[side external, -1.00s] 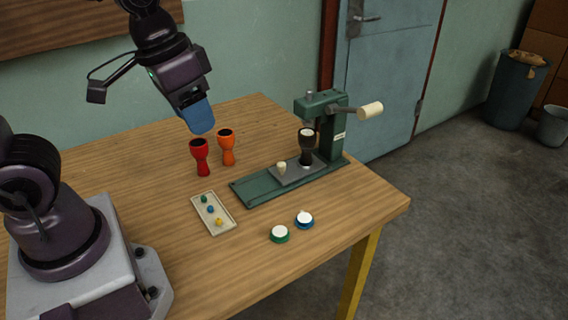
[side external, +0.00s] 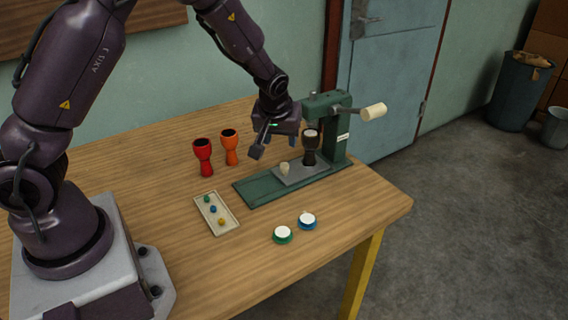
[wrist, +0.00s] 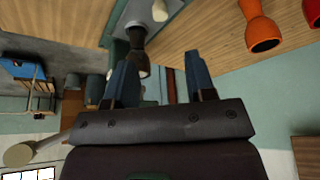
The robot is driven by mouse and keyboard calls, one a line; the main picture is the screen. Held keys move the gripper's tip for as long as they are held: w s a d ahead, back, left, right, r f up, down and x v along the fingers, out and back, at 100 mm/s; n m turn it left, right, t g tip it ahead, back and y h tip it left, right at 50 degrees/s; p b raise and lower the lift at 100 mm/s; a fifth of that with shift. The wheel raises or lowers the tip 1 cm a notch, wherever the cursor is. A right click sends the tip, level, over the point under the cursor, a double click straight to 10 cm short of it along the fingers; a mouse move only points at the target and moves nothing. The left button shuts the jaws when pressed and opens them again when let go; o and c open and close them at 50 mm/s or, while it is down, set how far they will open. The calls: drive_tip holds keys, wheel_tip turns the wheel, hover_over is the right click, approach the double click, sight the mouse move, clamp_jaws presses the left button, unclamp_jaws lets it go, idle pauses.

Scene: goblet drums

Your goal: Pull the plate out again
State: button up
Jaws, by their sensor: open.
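The grey plate (side external: 308,173) lies on the green base of the press (side external: 262,189), pushed in under the press head. A cream knob (side external: 285,168) stands at its left end. A black goblet drum (side external: 309,153) with a pale top stands upright on the plate beneath the head. My gripper (side external: 281,138) is open and empty, above and behind the knob, left of the press column. In the wrist view, the blue fingers of my gripper (wrist: 159,75) are spread apart, with the black drum (wrist: 138,58) beyond them and the knob (wrist: 160,10) at the top edge.
Red (side external: 203,156) and orange (side external: 230,147) goblet drums stand left of the press. A tray (side external: 226,226) with small coloured pieces and two white-topped discs, green-rimmed (side external: 282,234) and blue-rimmed (side external: 307,220), lie in front. The press's cream-handled lever (side external: 373,112) sticks out right.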

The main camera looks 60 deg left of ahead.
sight(284, 165)
drive_tip(key=x, duration=1.2)
drive_tip(key=shift+s+d, duration=0.1)
clamp_jaws()
